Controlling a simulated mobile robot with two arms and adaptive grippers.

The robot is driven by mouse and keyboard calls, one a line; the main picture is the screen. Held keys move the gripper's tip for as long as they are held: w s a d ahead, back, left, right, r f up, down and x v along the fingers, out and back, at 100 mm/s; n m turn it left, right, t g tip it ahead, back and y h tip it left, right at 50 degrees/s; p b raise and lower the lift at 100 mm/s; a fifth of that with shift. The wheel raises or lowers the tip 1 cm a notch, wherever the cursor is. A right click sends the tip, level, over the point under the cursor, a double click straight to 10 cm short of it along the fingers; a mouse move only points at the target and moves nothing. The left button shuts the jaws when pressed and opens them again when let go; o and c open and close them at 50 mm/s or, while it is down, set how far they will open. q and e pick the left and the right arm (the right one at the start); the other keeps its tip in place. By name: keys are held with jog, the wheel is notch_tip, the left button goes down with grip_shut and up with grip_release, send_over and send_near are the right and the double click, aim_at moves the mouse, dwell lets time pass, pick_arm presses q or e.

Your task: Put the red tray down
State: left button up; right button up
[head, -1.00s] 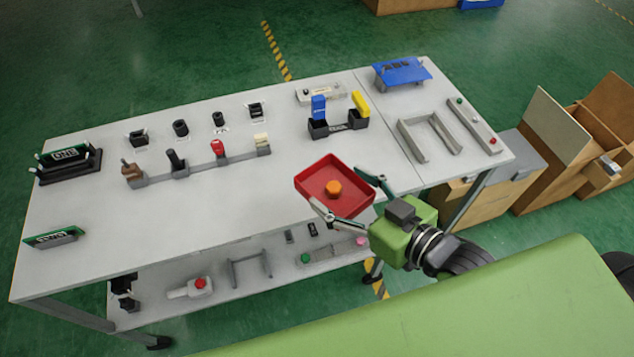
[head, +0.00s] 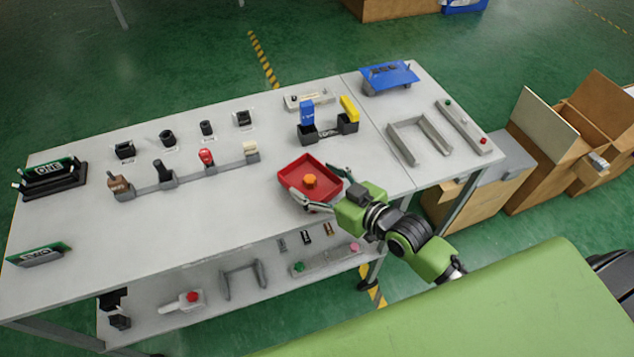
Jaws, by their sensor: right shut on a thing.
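The red tray (head: 291,172) is a shallow open box with an orange piece (head: 310,181) inside it. It is at the front edge of the white table, right of the middle. My right gripper (head: 326,191) is shut on the tray at its near right side, with one finger along the front and the other near the right corner. I cannot tell whether the tray's underside touches the table. My left gripper is not in view.
A lever row (head: 185,174) stands left of the tray. A grey U-shaped frame (head: 420,141) is at the right. The tabletop (head: 225,215) left of the tray is clear.

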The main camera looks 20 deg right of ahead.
jog(key=shift+f, duration=0.5)
jog(key=o, duration=1.2)
jog(key=shift+f, duration=0.2)
jog(key=shift+c, duration=0.2)
jog(key=shift+r, duration=0.1)
jog(key=shift+s+d+r, duration=0.1)
jog(key=v, duration=1.1)
jog(key=shift+s+r+b, duration=0.2)
jog(key=shift+s+b, duration=0.1)
jog(key=shift+b, duration=0.1)
jog(key=shift+d, duration=0.15)
